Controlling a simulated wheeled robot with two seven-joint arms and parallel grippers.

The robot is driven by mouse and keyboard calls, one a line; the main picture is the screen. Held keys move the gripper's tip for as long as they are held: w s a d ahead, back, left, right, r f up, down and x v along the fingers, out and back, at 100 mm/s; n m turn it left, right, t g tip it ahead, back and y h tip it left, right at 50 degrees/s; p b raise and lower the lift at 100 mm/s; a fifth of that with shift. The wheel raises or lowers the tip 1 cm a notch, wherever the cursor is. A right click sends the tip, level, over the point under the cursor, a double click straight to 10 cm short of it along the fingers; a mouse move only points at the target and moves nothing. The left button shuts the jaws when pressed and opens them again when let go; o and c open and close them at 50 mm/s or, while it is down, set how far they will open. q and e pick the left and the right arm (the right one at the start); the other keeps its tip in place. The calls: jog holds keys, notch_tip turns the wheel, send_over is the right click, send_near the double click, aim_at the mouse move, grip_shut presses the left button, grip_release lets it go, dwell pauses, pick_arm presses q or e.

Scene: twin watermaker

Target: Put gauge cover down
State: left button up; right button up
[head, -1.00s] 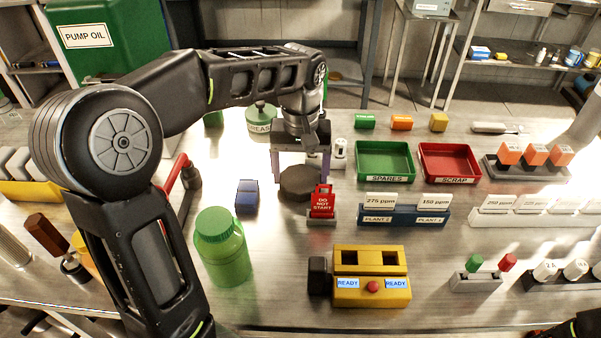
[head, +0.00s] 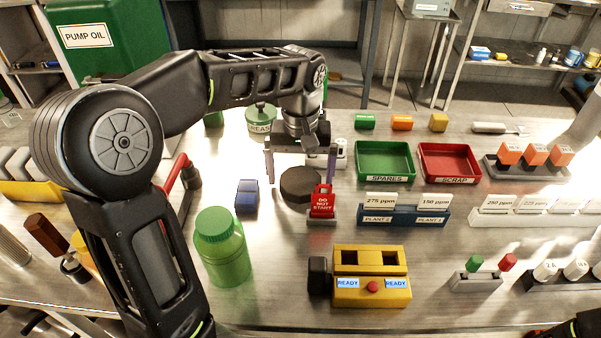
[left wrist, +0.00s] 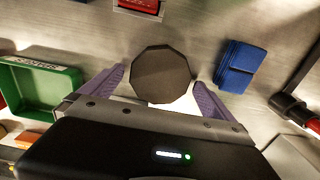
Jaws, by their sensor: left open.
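The gauge cover, which I take to be the dark many-sided disc (head: 300,184), lies on the steel bench. It also shows in the left wrist view (left wrist: 160,75), just beyond and between my fingertips. My left gripper (head: 301,172) points down over the bench behind the disc, with its purple fingers wide apart. In the left wrist view the open left gripper (left wrist: 164,84) has a finger on each side of the disc, with gaps between. Nothing is held. My right gripper does not show.
A red DO NOT START tag (head: 322,201) stands close right of the disc, and a blue block (head: 247,196) lies to its left. A green SPARES tray (head: 384,178) is farther right. A white fitting (head: 341,150) stands behind. Bare bench lies in front of the disc.

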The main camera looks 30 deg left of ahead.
aim_at(302, 179)
pick_arm(q)
notch_tip(302, 179, up, 8)
jog(key=shift+f+p, duration=0.15)
jog(key=shift+p, duration=0.2)
jog(key=shift+d, duration=0.1)
dwell(0.4)
